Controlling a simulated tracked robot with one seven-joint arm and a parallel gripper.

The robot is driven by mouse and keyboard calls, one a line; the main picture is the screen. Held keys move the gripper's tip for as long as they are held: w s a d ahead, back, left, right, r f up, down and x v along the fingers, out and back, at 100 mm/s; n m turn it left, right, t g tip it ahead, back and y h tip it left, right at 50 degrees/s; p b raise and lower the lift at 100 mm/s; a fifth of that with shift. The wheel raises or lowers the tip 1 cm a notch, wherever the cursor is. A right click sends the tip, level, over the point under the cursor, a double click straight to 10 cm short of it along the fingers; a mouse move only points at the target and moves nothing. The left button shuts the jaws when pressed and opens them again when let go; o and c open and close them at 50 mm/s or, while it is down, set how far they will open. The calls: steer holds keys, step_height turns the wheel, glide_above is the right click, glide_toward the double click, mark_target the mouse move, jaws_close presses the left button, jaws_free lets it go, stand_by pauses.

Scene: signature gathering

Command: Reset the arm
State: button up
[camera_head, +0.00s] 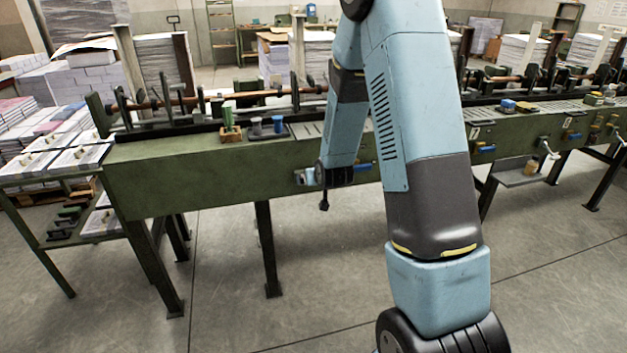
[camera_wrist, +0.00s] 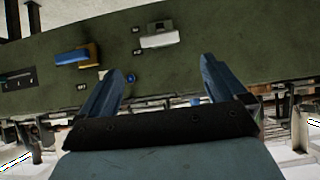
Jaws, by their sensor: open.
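My arm stands large in the middle of the head view, its blue and dark grey links bent over in front of the green machine (camera_head: 170,178). In the head view the gripper end hangs near the machine's front face, small and partly hidden by my arm. In the wrist view my gripper (camera_wrist: 160,92) is open, with its two blue fingers apart and nothing between them. Beyond the fingers lies the machine's green front panel (camera_wrist: 195,70). A blue-handled lever (camera_wrist: 72,57) and a pale handle (camera_wrist: 158,38) sit on that panel.
A side table (camera_head: 60,172) with stacks of printed sheets stands at the left. Small coloured items, including a blue one (camera_head: 278,124), sit on the machine's top. The grey floor (camera_head: 235,300) in front is clear apart from the machine's legs (camera_head: 267,250).

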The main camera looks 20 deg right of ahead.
steer(key=shift+s+r, duration=0.3)
steer(key=shift+s, duration=0.1)
steer(key=s+r+g, duration=0.1)
steer(key=s+r, duration=0.5)
steer(key=r, duration=0.3)
steer(key=s+r+g, duration=0.1)
steer(key=s+r, duration=0.5)
steer(key=r, duration=0.2)
steer(key=s+r+g, duration=0.1)
steer(key=s+r, duration=0.4)
steer(key=s, duration=0.7)
steer(key=s+r+g, duration=0.2)
steer(key=s+r, duration=0.3)
steer(key=s, duration=0.8)
steer(key=shift+r, duration=0.2)
